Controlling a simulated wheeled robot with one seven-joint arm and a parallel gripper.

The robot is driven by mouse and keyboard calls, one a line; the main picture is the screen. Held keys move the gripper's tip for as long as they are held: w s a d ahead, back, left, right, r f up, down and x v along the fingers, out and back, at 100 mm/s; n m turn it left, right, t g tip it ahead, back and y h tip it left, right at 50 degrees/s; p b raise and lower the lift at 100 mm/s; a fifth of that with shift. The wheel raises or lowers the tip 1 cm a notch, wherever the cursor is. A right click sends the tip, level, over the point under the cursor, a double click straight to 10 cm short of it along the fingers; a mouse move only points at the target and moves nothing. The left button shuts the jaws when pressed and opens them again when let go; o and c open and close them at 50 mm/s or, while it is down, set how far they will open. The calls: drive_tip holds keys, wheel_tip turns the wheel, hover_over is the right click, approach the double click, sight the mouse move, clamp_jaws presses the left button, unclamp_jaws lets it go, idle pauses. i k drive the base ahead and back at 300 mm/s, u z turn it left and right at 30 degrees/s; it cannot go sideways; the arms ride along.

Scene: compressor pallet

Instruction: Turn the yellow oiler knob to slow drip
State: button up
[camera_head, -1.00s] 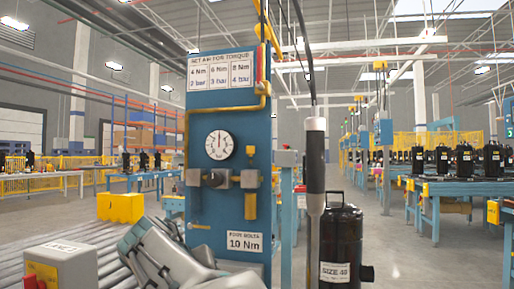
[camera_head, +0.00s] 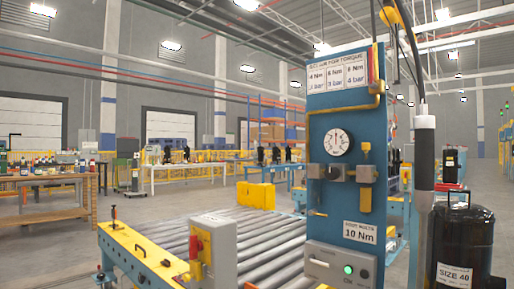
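A blue air panel (camera_head: 320,215) stands at the right in the head view. On it a row of grey blocks sits below a round white gauge (camera_head: 336,142). A small yellow knob-like part (camera_head: 366,148) stands above the right-hand block (camera_head: 366,174), and a yellow bowl-shaped part (camera_head: 365,200) hangs below that block. The yellow upper part looks like the oiler knob, but its setting and any drip marks are too small to read. My gripper is not in view.
A hanging tool (camera_head: 424,165) and black compressor (camera_head: 463,235) stand close at the panel's right. A control box (camera_head: 340,268) is low on the panel.

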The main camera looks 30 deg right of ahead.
sight(365, 147)
drive_tip(key=u, duration=0.8)
drive_tip(key=i, duration=1.05)
drive_tip(key=z, duration=2.6)
